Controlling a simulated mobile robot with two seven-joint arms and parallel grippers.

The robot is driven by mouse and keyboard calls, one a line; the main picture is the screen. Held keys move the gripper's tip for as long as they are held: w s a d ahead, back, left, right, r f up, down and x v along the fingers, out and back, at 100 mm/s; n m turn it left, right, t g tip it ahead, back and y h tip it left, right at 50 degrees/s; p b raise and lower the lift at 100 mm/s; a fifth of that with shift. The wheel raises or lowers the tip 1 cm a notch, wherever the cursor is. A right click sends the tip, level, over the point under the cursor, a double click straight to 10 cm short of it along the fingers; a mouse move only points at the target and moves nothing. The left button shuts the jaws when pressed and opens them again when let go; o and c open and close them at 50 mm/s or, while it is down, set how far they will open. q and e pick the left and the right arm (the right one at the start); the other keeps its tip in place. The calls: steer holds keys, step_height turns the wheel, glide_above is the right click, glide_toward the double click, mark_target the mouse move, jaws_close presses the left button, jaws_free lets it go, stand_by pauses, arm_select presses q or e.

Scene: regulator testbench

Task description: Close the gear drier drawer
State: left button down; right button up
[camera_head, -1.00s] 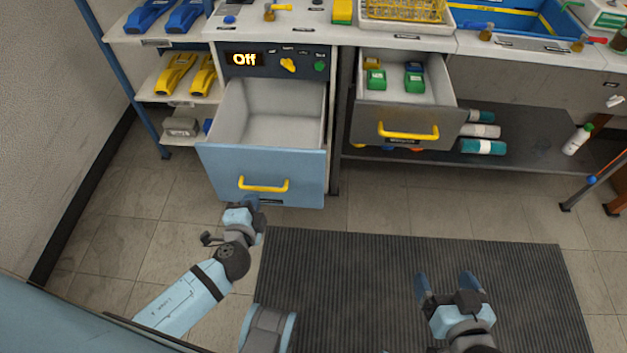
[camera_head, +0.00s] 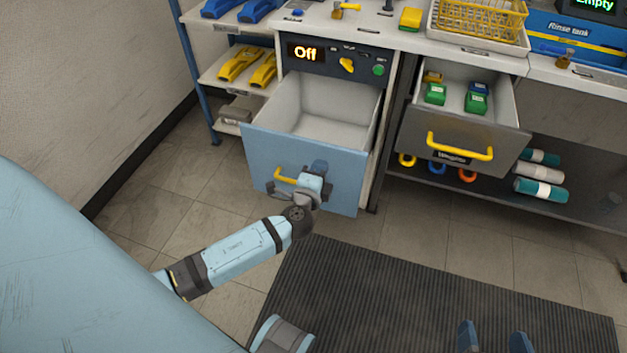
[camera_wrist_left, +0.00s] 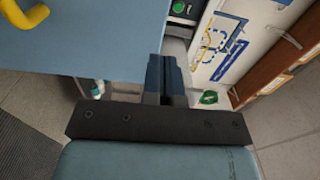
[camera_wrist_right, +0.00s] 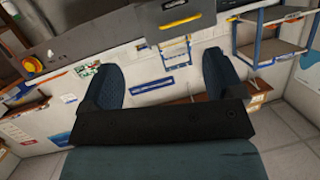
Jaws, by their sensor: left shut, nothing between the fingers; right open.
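The gear drier drawer (camera_head: 258,157) has a blue front and a yellow handle (camera_head: 285,177). It stands open and empty below the panel that reads "Off" (camera_head: 306,53). My left gripper (camera_head: 319,168) is shut and empty, in front of the drawer front and just right of the handle. I cannot tell whether it touches the front. In the left wrist view its closed fingers (camera_wrist_left: 167,75) show beside the blue drawer front (camera_wrist_left: 100,40), with the handle (camera_wrist_left: 28,14) at the upper left. My right gripper (camera_head: 495,338) is open and empty over the mat, also seen in the right wrist view (camera_wrist_right: 165,85).
A grey drawer (camera_head: 415,135) with a yellow handle also stands open at right, holding several green and yellow items. A shelf rack (camera_head: 205,80) with blue and yellow tools stands at left. The dark mat (camera_head: 400,290) and floor in front are clear.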

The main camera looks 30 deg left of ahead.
mark_target(329, 148)
arm_select(q)
steer(key=x, duration=0.4)
steer(key=shift+w+a, duration=0.1)
steer(key=shift+w, duration=0.35)
arm_select(e)
steer(key=shift+w+a+r, duration=0.15)
steer(key=shift+r, duration=0.35)
arm_select(q)
steer(key=shift+w, duration=0.1)
arm_select(e)
steer(key=shift+w, duration=0.1)
